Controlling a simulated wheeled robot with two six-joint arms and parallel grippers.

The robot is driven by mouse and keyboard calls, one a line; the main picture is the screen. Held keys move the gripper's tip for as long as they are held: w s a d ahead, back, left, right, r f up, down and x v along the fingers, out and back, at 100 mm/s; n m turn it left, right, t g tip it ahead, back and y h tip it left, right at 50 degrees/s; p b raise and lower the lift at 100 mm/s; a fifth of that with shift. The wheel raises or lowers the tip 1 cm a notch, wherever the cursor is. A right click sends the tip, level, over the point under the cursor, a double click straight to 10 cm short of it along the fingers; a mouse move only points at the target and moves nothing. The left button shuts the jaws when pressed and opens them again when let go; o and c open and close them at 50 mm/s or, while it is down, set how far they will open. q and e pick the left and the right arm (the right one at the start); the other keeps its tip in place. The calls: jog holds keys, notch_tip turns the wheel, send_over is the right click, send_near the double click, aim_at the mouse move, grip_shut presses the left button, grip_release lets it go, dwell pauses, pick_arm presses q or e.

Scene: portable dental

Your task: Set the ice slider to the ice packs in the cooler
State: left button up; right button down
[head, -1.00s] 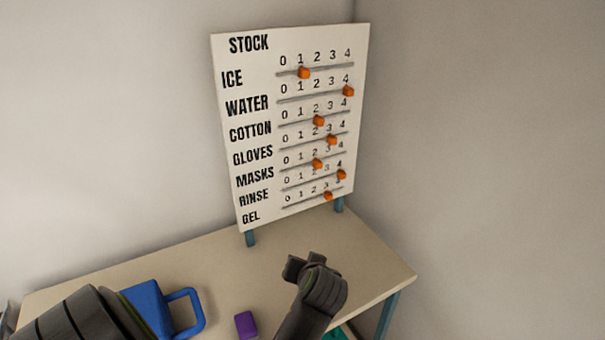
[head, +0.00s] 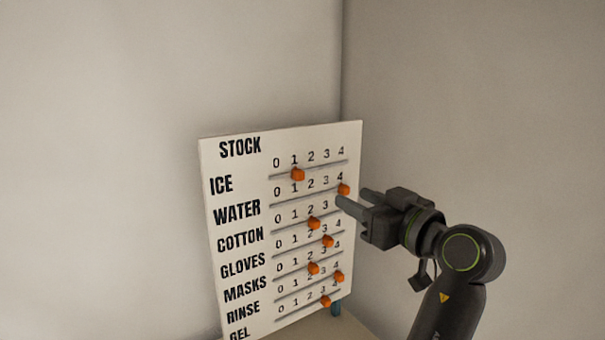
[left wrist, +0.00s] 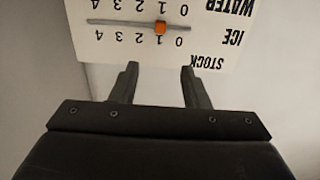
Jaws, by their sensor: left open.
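The white stock board (head: 230,180) stands in the head view with labelled rows and orange knobs. The ice slider (head: 297,174) is the top orange knob, at the 1 mark. My left gripper (head: 352,198) is open and empty at the board's right edge, near the water row's knob in the picture. In the left wrist view the board appears upside down, with the ice slider (left wrist: 160,28) beyond the open fingers (left wrist: 160,70), and apart from them. My right gripper, the cooler and the ice packs are not in view.
Just below the ice slider is the water knob (head: 344,189) at 4, with several other knobs further down. A strip of table (head: 345,328) shows under the board. Bare walls stand behind it, and the space above the board is clear.

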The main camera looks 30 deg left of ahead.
aim_at(302, 173)
pick_arm(q)
jog(key=p+x, duration=0.7)
jog(key=x, duration=0.8)
jog(key=shift+w+a+r, duration=0.1)
jog(key=shift+a, duration=0.25)
jog(key=shift+w+a, duration=0.25)
jog(key=shift+a, duration=0.2)
jog(key=c, duration=0.9)
grip_shut()
